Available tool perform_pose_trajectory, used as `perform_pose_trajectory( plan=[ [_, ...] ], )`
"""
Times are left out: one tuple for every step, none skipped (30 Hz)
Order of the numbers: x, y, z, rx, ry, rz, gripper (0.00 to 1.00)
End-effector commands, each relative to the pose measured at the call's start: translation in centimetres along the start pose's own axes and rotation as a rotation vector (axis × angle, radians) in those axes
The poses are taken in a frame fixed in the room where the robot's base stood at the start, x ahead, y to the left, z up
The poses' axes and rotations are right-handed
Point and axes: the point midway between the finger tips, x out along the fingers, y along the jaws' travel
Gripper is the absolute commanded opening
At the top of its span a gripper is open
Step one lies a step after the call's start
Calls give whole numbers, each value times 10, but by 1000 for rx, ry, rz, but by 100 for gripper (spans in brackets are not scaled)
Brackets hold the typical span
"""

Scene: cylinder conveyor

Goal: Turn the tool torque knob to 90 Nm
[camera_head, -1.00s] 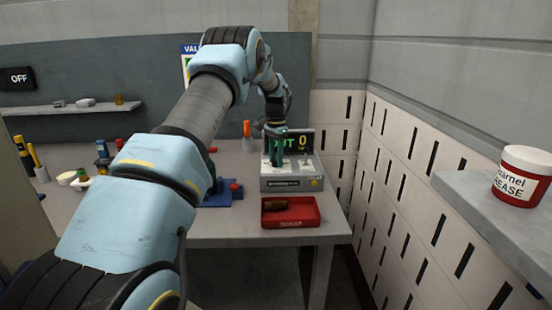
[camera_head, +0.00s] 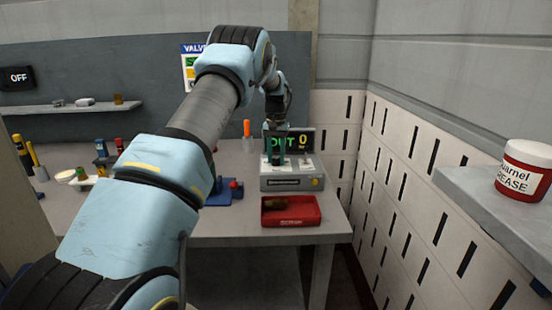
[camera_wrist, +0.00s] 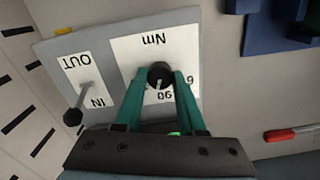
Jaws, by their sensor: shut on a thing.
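The torque knob (camera_wrist: 160,72) is dark and round, on a white plate marked "Nm" on top of the grey tool box (camera_head: 290,183). In the wrist view it sits between the green fingertips of my gripper (camera_wrist: 162,78), which is shut on it. A light pointer mark shows on the knob's near side, close to the "90" label; its exact reading is hard to tell. Other numbers are partly hidden by the right finger. A lever (camera_wrist: 80,105) with a black end stands on the plate marked "OUT" and "IN". The display (camera_head: 290,141) behind the box reads "OUT 0", partly covered by my gripper.
A red tray (camera_head: 306,220) with a brown object (camera_head: 288,203) stands in front of the box. A blue fixture (camera_head: 225,193) is to its left. The wall is close on the right, with a grease tub (camera_head: 524,170) on a shelf.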

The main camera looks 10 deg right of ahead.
Motion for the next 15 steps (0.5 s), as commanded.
perform_pose_trajectory(
  plan=[
    [-1,0,-1,-39,3,-1,0],
    [-1,0,-1,-65,3,0,0],
    [-1,0,-1,-98,3,0,0],
    [-1,0,-1,-121,3,1,0],
    [-1,0,-1,-145,3,1,0],
    [-1,0,-1,-174,3,0,0],
    [-1,0,-1,-194,4,0,0],
    [-1,0,-1,-214,4,0,0],
    [-1,0,-1,-239,4,0,0],
    [-1,0,-1,-256,4,0,0],
    [-1,0,-1,-273,4,0,0],
    [-1,1,-1,-292,4,1,0],
    [-1,1,-1,-307,4,1,0],
    [-1,1,-1,-319,4,1,0],
    [-1,1,-1,-334,4,1,0]
  ],
)
